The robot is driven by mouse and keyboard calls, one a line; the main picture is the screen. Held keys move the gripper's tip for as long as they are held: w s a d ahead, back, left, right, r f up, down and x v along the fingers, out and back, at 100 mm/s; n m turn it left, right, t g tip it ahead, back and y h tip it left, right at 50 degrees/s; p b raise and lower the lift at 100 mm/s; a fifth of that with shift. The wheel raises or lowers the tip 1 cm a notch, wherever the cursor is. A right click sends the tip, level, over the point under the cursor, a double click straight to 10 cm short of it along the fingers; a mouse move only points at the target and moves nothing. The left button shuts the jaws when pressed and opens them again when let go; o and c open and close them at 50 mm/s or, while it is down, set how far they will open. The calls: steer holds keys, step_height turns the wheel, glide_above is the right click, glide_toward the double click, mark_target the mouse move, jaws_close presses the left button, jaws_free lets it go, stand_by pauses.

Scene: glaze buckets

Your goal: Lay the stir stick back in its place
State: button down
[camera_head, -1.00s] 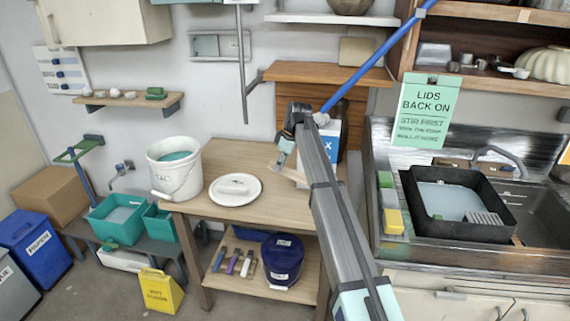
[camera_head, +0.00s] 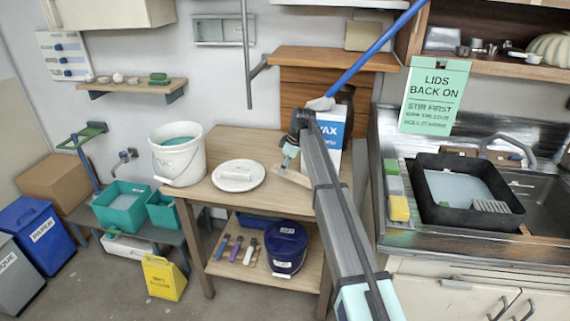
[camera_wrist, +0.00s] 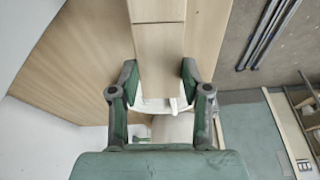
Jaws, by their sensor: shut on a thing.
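My gripper (camera_head: 289,160) is low over the right half of the wooden table (camera_head: 228,148), pointing down. It is shut on the stir stick, a flat pale wooden strip (camera_head: 292,177). In the wrist view the stir stick (camera_wrist: 158,55) runs between the two fingertips (camera_wrist: 158,78) and away toward the top edge. Whether it touches the table is unclear. An open white bucket (camera_head: 183,168) with teal glaze stands at the table's left. Its round white lid (camera_head: 239,186) lies flat between the bucket and my gripper. The stick's place cannot be made out for certain.
A box marked WAX (camera_head: 331,134) stands behind my arm at the table's right. A dark blue bucket (camera_head: 286,256) and several coloured-handled tools (camera_head: 236,249) are on the lower shelf. A sink with a black tub (camera_head: 468,214) is to the right. The table's front middle is clear.

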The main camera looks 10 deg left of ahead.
steer(key=shift+f, duration=0.45)
steer(key=shift+c, duration=2.3)
jaws_free()
steer(key=shift+o, duration=0.7)
steer(key=shift+r, duration=0.15)
steer(key=a+p+v, duration=0.1)
steer(key=p+v, duration=0.3)
steer(key=v, duration=0.6)
steer(key=shift+r, duration=0.5)
steer(key=shift+w, duration=0.1)
